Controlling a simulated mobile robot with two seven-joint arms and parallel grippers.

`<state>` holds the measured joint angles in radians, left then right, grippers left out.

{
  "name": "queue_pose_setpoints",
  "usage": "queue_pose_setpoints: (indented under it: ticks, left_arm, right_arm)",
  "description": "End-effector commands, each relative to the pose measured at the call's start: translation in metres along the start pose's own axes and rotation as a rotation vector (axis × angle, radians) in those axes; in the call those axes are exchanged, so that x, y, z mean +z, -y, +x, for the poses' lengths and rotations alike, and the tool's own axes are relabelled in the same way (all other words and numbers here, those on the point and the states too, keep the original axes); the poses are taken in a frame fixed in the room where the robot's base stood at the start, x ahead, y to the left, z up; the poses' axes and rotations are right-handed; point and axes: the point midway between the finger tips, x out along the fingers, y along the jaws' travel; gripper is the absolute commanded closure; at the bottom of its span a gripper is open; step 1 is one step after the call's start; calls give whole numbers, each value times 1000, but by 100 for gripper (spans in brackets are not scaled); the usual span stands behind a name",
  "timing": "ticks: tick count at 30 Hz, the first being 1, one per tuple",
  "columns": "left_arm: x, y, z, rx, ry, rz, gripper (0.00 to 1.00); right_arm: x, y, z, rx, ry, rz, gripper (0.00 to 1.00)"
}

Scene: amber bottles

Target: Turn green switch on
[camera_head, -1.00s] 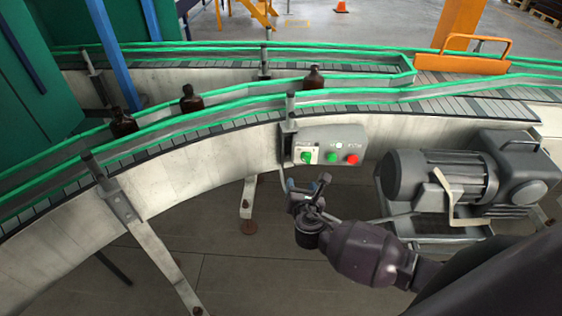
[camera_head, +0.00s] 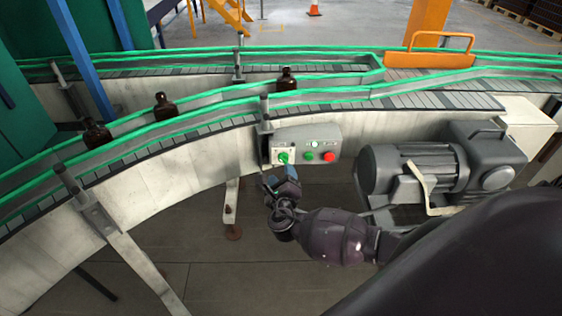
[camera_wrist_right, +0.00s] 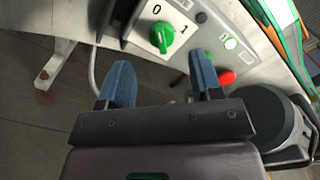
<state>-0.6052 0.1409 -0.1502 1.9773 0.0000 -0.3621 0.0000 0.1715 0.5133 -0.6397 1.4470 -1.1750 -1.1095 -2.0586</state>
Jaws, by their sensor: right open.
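The green switch (camera_head: 284,157) is a rotary knob on a white plate at the left end of a grey control box (camera_head: 323,133). In the right wrist view, the green switch (camera_wrist_right: 162,38) sits between printed marks 0 and 1; I cannot tell clearly which one it points to. My right gripper (camera_head: 278,185) is open and empty, just below the box. In the wrist view its two blue fingers (camera_wrist_right: 162,78) are spread, with the knob beyond and between them, apart from it. My left gripper is not in view.
A green button (camera_head: 309,156) and a red button (camera_head: 330,156) are right of the switch. A grey motor (camera_head: 415,170) stands right of the box. The conveyor with green rails (camera_head: 210,105) runs above, carrying amber bottles (camera_head: 163,105). Floor below is clear.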

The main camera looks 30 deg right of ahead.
Motion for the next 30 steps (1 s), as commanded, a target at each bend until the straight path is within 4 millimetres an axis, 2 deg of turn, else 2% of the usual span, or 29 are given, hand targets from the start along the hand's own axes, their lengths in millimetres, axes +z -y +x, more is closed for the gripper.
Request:
queue_pose_setpoints:
  ticks: [1, 6, 12, 25, 30]
  left_arm:
    - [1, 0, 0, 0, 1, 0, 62]
    - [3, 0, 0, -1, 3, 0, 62]
    - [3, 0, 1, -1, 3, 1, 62]
    - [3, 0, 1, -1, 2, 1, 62]
    - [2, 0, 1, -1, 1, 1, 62]
  right_arm:
    - [0, 1, 10, -3, 1, -1, 41]
    - [0, 0, 38, -2, 0, -1, 41]
    - [0, 0, 59, 0, 0, 0, 41]
    - [0, 0, 66, 0, 0, 1, 41]
    - [0, 0, 66, 0, 0, 1, 67]
